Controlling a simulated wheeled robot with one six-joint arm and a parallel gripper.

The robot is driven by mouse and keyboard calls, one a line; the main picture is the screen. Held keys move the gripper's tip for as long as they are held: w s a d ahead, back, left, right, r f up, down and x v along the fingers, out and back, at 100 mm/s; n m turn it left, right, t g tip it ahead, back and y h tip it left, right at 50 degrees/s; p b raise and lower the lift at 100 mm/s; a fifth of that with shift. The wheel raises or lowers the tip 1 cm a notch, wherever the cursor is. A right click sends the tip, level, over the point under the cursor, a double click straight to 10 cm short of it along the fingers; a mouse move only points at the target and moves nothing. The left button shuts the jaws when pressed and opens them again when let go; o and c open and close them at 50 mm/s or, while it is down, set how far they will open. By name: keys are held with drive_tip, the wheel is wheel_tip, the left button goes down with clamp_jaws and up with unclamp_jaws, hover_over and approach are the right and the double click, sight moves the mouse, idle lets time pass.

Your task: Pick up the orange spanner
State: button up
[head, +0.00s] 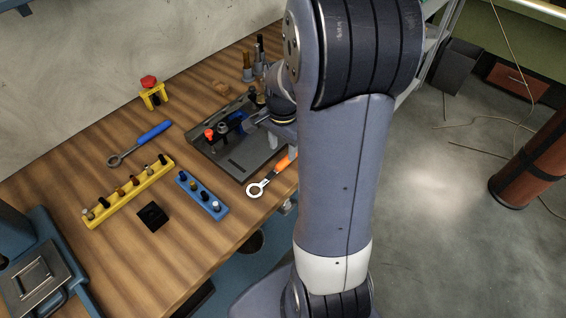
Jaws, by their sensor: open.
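The orange spanner (284,163) lies on the wooden bench near its front edge, just right of the dark tray. Its silver ring end points to the lower left, and the far end of its orange handle is hidden behind my arm. My gripper (273,143) is partly in view over the right part of the tray, above and behind the spanner. It is open, apart from the spanner, and partly covered by my arm.
The dark tray (243,160) holds small tools, one with a red top. A blue-handled spanner (140,143), a yellow rack (130,190), a blue rack (202,195) and a black block (152,215) lie to the left. Bare wood shows between them.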

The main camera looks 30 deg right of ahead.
sight(283, 161)
drive_tip(key=f, duration=0.4)
drive_tip(key=shift+s+f+p, duration=0.2)
drive_tip(key=shift+f+p, duration=0.1)
drive_tip(key=shift+f, duration=0.1)
drive_tip(key=shift+c, duration=0.5)
clamp_jaws()
